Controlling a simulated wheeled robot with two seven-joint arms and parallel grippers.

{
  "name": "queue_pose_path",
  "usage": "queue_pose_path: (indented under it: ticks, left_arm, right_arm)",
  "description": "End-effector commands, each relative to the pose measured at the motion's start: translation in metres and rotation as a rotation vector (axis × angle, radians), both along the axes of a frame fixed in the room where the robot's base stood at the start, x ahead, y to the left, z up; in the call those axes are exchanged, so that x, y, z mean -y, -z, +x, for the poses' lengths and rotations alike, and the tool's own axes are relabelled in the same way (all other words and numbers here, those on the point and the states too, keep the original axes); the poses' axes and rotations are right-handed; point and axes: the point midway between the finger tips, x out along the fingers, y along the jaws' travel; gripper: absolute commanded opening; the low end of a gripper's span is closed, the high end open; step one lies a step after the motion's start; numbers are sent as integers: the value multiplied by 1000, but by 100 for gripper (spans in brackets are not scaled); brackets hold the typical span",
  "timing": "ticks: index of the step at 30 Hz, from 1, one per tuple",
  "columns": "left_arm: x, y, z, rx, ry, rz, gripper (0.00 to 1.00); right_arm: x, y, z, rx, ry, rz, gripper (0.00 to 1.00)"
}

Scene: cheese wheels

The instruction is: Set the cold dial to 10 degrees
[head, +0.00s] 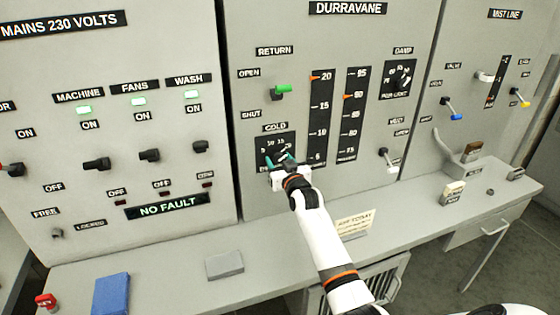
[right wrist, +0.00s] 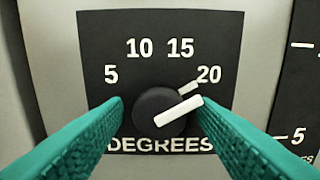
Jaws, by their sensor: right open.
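The cold dial (right wrist: 152,111) is a black round knob with a white pointer bar, on a black plate (right wrist: 100,30) marked 5, 10, 15, 20 and DEGREES. The bar points right and slightly up, a little below the tick by the 20. In the head view the dial's plate (head: 270,140) sits under the COLD label, with the knob mostly hidden by my gripper. My right gripper (head: 279,162) is at the dial. Its teal fingers (right wrist: 160,120) are open, one on each side of the knob. Whether they touch it is unclear. My left gripper is out of view.
A green-handled return lever (head: 281,89) is above the dial. Two vertical gauges (head: 320,117) stand to its right, then the damp dial (head: 399,77). The grey desk (head: 180,275) below holds a blue book (head: 113,294) and a grey block (head: 224,264).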

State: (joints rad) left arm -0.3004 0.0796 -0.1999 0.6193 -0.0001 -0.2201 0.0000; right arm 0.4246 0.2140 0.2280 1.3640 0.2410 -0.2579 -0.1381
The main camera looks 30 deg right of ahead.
Motion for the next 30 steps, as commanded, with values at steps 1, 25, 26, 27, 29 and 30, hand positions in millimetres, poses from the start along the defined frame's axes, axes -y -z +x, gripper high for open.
queue_pose_path:
  ticks: [1,25,26,27,29,30]
  left_arm:
    - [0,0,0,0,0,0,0]
    - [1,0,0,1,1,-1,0]
    - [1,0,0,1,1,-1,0]
    - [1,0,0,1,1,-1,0]
    - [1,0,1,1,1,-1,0]
    - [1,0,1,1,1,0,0]
  right_arm:
    - [0,0,1,-1,0,0,52]
    - [1,0,0,-10,1,-43,10]
    - [1,0,0,-13,1,-53,10]
    - [1,0,0,-17,0,-71,10]
    - [0,0,0,-25,0,-105,10]
    - [0,0,1,-32,0,-131,10]
